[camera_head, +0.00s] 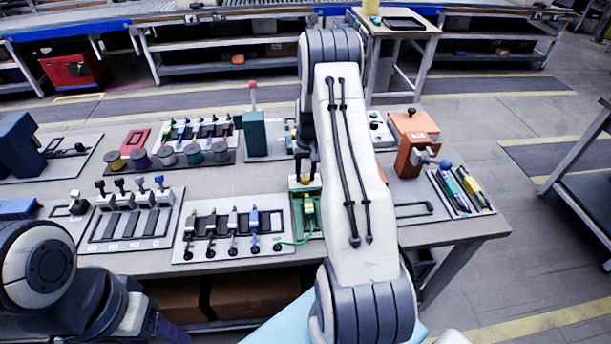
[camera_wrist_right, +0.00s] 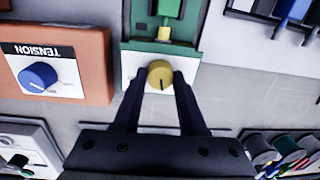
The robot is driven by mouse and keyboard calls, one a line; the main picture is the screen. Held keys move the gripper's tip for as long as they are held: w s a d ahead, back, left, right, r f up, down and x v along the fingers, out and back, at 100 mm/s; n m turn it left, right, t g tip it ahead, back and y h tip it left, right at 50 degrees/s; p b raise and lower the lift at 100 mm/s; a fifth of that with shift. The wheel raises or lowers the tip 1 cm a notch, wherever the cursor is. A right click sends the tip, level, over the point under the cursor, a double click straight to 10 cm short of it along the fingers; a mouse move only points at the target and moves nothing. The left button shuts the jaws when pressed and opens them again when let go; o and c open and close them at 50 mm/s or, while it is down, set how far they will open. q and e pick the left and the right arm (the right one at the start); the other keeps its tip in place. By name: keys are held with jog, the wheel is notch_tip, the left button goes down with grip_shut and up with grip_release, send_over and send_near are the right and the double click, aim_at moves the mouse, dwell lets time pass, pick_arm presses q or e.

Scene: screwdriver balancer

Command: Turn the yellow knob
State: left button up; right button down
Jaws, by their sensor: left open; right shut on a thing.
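The yellow knob (camera_wrist_right: 160,74) sits on a white plate below a green unit (camera_wrist_right: 150,47) in the right wrist view, with a dark mark on its face. My right gripper (camera_wrist_right: 161,82) has its two dark fingers closed on either side of the knob. In the head view the knob (camera_head: 304,180) shows small beneath the right gripper (camera_head: 304,172), beside the green unit; my right arm hides part of the bench there. My left gripper (camera_head: 168,328) is low at the left, in front of the bench, open and away from the knob; its fingertips are hard to make out.
An orange box with a blue TENSION knob (camera_wrist_right: 37,77) stands close to the yellow knob. Several spools (camera_head: 165,156), lever panels (camera_head: 130,215) and a dark green post (camera_head: 254,135) crowd the bench. Small screwdriver-like tools lie in a tray (camera_head: 482,211) at right.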

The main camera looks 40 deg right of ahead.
aim_at(306, 175)
jog(key=n, duration=0.4)
jog(key=shift+w+n+b, duration=0.1)
jog(key=shift+n+b, duration=0.2)
jog(key=shift+b, duration=0.05)
jog(key=shift+n, duration=2.3)
jog(key=shift+c, duration=2.3)
grip_release()
jog(key=shift+r+b, duration=0.1)
jog(key=shift+b, duration=0.2)
notch_tip(306, 175, up, 10)
jog(key=b, duration=0.1)
jog(key=shift+d+r, duration=0.15)
jog(key=shift+d, duration=0.1)
